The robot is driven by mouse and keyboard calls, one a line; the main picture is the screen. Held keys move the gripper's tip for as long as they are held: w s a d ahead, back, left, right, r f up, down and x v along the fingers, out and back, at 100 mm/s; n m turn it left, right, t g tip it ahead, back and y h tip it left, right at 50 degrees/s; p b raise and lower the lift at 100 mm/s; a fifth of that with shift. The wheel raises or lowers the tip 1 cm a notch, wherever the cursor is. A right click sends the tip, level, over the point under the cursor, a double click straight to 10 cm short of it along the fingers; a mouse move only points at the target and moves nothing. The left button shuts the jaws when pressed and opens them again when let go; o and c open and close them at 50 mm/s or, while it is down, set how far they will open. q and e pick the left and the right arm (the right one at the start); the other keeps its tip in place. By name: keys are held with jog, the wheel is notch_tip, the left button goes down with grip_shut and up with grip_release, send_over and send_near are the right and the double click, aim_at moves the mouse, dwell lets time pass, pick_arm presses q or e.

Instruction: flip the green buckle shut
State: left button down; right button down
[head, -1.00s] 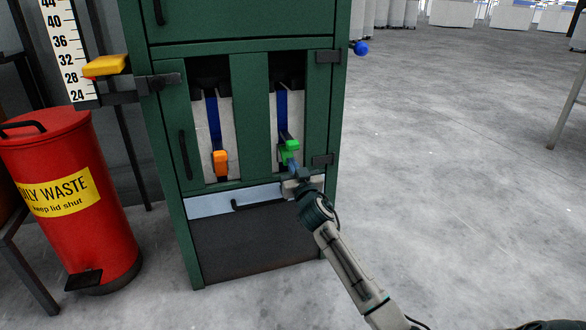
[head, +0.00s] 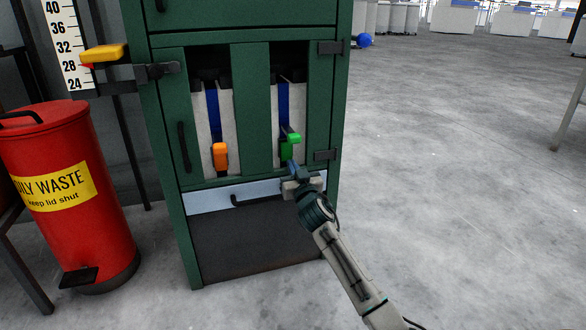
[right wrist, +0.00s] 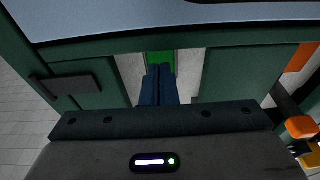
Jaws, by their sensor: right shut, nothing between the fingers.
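The green buckle (head: 286,150) sits on a blue strap in the right-hand opening of the green cabinet. Its bright green lever (head: 294,138) juts out at the top, so it looks not flat against the body. My right gripper (head: 291,168) is shut and empty, just below the buckle. In the right wrist view its blue fingertips (right wrist: 158,84) are together, with the green buckle (right wrist: 160,58) just beyond and partly hidden by them. Whether they touch I cannot tell. My left gripper is not in view.
An orange buckle (head: 220,156) sits on the strap in the left-hand opening. The cabinet door frame (head: 257,110) divides the two openings. A grey drawer (head: 212,202) lies below. A red waste bin (head: 70,215) stands at left.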

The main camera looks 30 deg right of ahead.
jog(key=p+v, duration=0.1)
jog(key=v, duration=0.9)
jog(key=shift+s+f+p, duration=0.15)
jog(key=shift+s+p, duration=0.15)
jog(key=shift+s, duration=0.05)
jog(key=shift+a, duration=0.1)
